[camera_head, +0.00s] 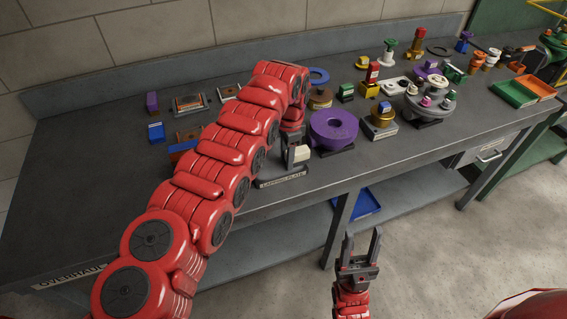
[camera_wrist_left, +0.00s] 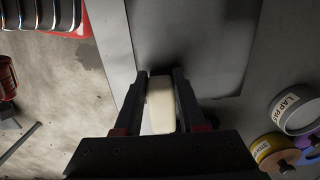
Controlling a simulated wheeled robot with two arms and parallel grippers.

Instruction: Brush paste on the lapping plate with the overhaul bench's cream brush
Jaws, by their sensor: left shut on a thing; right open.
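My left gripper (camera_head: 297,152) is shut on the cream brush (camera_head: 302,153), a pale block low over the bench front. In the left wrist view the brush (camera_wrist_left: 160,105) sits between the two fingers (camera_wrist_left: 160,100). The lapping plate (camera_head: 268,184), with its name label on the front, lies under the gripper and is mostly hidden by my left arm. Its grey surface shows in the left wrist view (camera_wrist_left: 222,78); whether the brush touches it, I cannot tell. A tin labelled lap paste (camera_wrist_left: 297,112) stands to the right there. My right gripper (camera_head: 359,250) is open and empty, in front of the bench.
The overhaul bench (camera_head: 95,195) is crowded right of my left arm. Small blocks, including a blue one (camera_head: 156,132), lie left of the arm. Green and orange trays (camera_head: 513,93) sit far right. The front left is clear.

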